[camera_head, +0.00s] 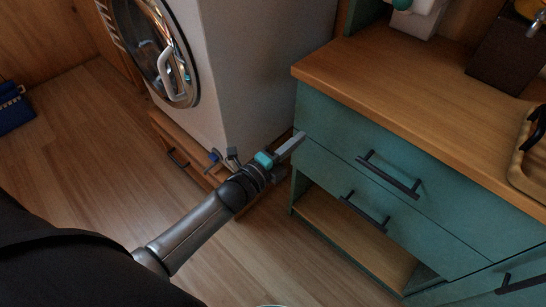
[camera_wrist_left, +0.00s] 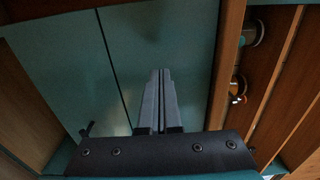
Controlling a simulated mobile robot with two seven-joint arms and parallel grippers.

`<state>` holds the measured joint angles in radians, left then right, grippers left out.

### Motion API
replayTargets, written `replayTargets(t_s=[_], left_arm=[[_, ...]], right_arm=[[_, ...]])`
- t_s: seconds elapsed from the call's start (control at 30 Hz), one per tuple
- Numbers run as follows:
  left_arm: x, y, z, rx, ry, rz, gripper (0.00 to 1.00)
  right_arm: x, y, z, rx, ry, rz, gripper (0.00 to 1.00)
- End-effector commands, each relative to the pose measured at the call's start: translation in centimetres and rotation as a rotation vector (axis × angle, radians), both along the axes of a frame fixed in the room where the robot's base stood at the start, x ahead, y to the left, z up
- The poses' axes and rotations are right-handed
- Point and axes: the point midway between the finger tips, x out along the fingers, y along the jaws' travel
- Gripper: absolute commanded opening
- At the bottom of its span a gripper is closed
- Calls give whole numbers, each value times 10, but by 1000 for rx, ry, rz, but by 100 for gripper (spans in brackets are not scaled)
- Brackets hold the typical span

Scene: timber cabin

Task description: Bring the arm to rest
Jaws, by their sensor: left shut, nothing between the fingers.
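My left arm (camera_head: 200,225) reaches in from the lower left in the head view. Its gripper (camera_head: 297,140) is shut and empty, with the fingertips near the left edge of the green drawer cabinet (camera_head: 330,115). In the left wrist view the two fingers (camera_wrist_left: 166,85) lie side by side in front of the green panel (camera_wrist_left: 160,40). I cannot tell whether they touch it. My right gripper is not in view.
A white washing machine (camera_head: 235,60) stands left of the cabinet on a wooden base with a drawer (camera_head: 172,148). The cabinet has dark handles (camera_head: 388,175) and a wooden top (camera_head: 410,75). A blue basket (camera_head: 14,108) is at the far left. The floor (camera_head: 60,170) between is clear.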

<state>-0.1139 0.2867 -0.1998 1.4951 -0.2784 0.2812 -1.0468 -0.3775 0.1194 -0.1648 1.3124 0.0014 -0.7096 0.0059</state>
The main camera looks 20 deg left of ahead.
Motion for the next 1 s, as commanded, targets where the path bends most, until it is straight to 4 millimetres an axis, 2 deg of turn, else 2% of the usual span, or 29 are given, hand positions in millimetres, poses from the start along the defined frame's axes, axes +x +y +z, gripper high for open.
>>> replayTargets(t_s=[0.2,0.4,0.6,0.83,0.93,1.0], left_arm=[[-35,11,0,0,3,1,0],[-57,19,0,0,3,0,0],[-66,22,0,1,2,0,0],[-67,22,-2,-3,6,2,0],[-69,27,-18,-41,67,24,0],[-73,33,-44,-103,161,62,0]], right_arm=[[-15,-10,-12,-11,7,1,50],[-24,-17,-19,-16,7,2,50],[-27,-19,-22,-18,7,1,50],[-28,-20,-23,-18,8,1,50],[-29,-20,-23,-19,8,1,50],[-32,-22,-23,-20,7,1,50]])
